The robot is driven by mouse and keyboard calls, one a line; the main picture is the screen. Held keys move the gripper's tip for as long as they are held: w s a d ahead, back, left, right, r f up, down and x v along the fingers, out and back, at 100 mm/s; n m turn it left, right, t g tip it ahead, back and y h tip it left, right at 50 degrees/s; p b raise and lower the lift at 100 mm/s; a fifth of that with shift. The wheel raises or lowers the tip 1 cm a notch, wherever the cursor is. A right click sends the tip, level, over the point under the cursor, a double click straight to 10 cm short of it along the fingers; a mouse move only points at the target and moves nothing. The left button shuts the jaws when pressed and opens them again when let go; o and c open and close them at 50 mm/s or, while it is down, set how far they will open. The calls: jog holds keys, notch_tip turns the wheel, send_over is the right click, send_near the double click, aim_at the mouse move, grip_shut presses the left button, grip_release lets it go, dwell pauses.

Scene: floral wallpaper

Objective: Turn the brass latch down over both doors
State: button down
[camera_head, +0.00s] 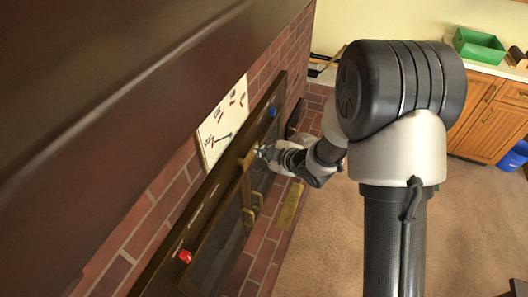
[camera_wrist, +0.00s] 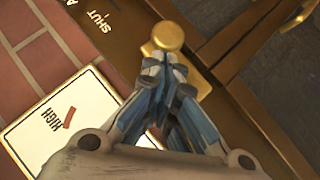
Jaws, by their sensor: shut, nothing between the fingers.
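The brass latch (camera_head: 246,178) is on the dark frame of the fireplace doors, close to my gripper (camera_head: 262,152). In the wrist view, a round brass knob (camera_wrist: 168,36) shows just past my fingertips (camera_wrist: 163,62), and a brass plate (camera_wrist: 203,86) shows behind them. The fingers are shut together with nothing between them. They look very near the knob; whether they touch it I cannot tell. The fingers hide part of the latch. The two dark doors (camera_head: 213,258) carry brass handles (camera_head: 249,217); one handle also shows at upper right in the wrist view (camera_wrist: 297,14).
A white panel with red marks (camera_head: 211,136) is on the brick wall (camera_head: 150,215) beside the frame. A red knob (camera_head: 185,256) and a blue knob (camera_head: 272,111) sit on the frame. A dark beam (camera_head: 130,90) overhangs at left. The carpet (camera_head: 330,240) is open at right.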

jog(key=shift+r+p, duration=0.1)
jog(key=shift+p, duration=0.55)
jog(key=shift+w+d+p, duration=0.1)
jog(key=shift+w+p, duration=0.05)
jog(key=shift+p, duration=0.15)
